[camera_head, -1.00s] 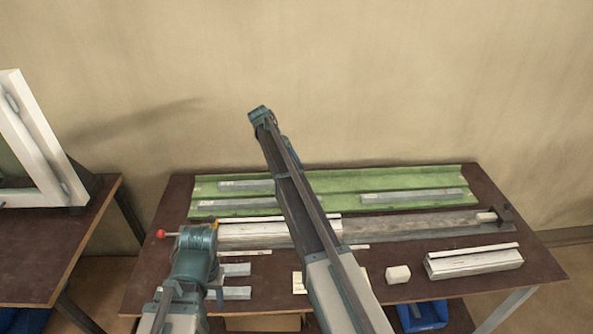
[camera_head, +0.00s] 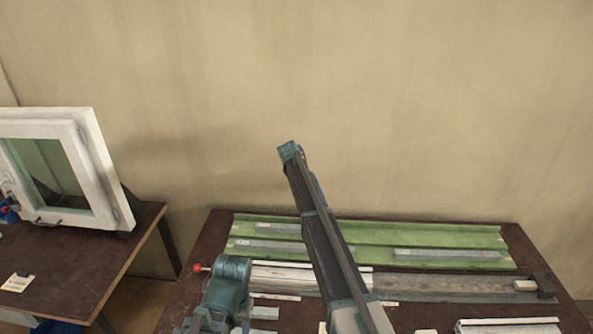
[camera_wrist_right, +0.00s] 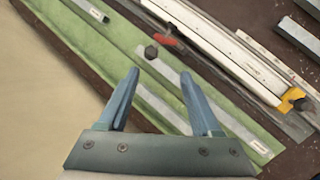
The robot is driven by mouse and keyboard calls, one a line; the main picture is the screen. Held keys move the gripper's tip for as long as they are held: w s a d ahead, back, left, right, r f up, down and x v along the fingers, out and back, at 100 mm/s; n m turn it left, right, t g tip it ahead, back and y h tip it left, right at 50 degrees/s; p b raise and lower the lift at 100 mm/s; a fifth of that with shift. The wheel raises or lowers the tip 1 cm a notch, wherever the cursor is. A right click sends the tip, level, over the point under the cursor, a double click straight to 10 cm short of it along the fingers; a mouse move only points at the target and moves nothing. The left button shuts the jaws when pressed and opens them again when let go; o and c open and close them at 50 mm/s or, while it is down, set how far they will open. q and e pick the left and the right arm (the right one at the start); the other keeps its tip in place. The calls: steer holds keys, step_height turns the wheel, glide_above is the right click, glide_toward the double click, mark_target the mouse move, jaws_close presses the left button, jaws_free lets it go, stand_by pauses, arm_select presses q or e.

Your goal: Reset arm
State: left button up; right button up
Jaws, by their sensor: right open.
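My right gripper (camera_wrist_right: 160,74) is open in the right wrist view, with nothing between its two blue fingers. It is over the green tray (camera_wrist_right: 122,62), which holds grey metal strips (camera_wrist_right: 165,108). In the head view my right arm (camera_head: 318,225) reaches up and across the middle of the bench, and its gripper is not visible there. My left arm (camera_head: 228,283) shows as a teal joint at the bench's left side; its gripper is not in view. A white profile (camera_wrist_right: 225,52) lies beyond the tray in the right wrist view, beside a yellow clamp part (camera_wrist_right: 290,101).
The green tray (camera_head: 370,230) lies along the back of the brown bench. A white window frame (camera_head: 102,170) stands on another table (camera_head: 100,262) at left. A red knob (camera_head: 197,268) sits beside my left arm. Wall space above is clear.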

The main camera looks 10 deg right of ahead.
steer(key=s+a+f+t+y+b, duration=0.1)
steer(key=s+a+f+b, duration=0.2)
steer(key=s, duration=1)
steer(key=s+a+f+t+y+b, duration=0.1)
steer(key=s+a+f+b, duration=0.2)
steer(key=s+a, duration=0.6)
steer(key=s+a+f+n+t+y+b, duration=0.1)
steer(key=s+a+f+b, duration=0.2)
steer(key=s, duration=1.5)
steer(key=a+f, duration=0.3)
steer(key=shift+a+f, duration=0.15)
steer(key=shift+f, duration=0.05)
